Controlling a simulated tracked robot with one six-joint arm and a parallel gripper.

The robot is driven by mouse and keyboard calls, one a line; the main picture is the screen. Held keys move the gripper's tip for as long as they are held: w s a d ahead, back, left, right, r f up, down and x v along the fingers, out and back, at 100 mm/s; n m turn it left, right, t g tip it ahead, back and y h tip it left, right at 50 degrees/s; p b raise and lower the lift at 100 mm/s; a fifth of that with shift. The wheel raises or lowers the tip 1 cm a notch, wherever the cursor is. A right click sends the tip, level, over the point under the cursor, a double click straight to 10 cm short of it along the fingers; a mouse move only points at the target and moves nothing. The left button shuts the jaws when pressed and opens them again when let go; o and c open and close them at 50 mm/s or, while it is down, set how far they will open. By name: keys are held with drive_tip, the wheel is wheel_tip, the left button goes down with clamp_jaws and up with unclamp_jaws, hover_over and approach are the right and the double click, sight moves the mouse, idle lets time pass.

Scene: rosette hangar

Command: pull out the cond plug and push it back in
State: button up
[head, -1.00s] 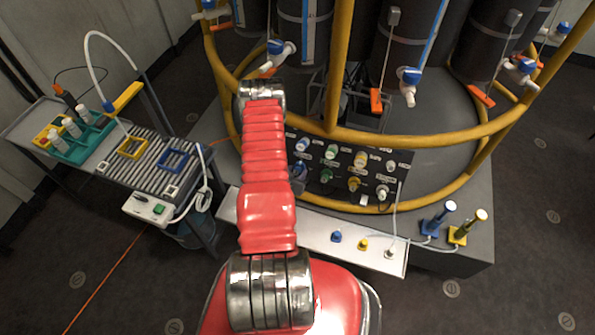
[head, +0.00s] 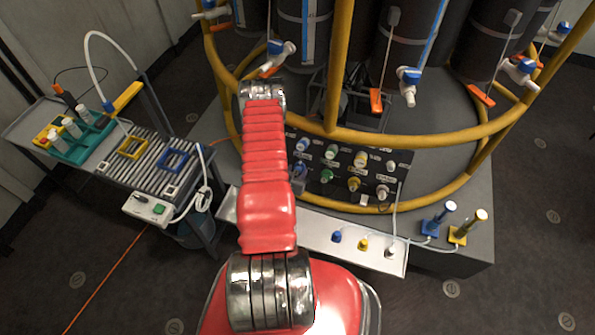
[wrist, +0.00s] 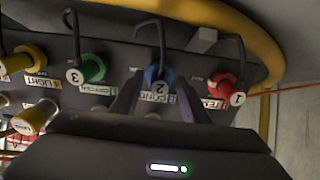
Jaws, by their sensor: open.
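The cond plug (wrist: 160,74) is blue, marked 2, and seated in the panel in the wrist view, with a dark cable looping from it. Its white COND label shows just below. My gripper (wrist: 159,82) is open, with one dark finger on each side of this plug; I cannot tell whether they touch it. In the head view the cond plug (head: 300,169) seems to be the lower blue one, partly hidden beside my arm, and my gripper is mostly hidden there.
Close neighbours in the wrist view are a red plug (wrist: 226,87) on the right and a green plug (wrist: 94,67) on the left. A yellow plug (wrist: 27,60) is further left. A yellow rail (head: 430,137) curves above the panel (head: 343,197) in the head view.

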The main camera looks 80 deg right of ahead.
sight(296, 172)
clamp_jaws()
idle(0.4)
drive_tip(key=shift+a+r, duration=0.1)
drive_tip(key=shift+a, duration=0.1)
drive_tip(key=shift+w+a+r, duration=0.1)
drive_tip(key=shift+a+r, duration=0.3)
drive_tip(key=shift+a, duration=0.2)
drive_tip(key=shift+a+r, duration=0.2)
drive_tip(key=shift+a, duration=0.05)
drive_tip(key=shift+a+r, duration=0.35)
drive_tip(key=shift+a, duration=0.25)
drive_tip(key=shift+w+a+r, duration=0.1)
drive_tip(key=shift+a+r, duration=0.1)
drive_tip(key=shift+a, duration=0.1)
drive_tip(key=shift+a+r, duration=0.2)
drive_tip(key=shift+a, duration=0.1)
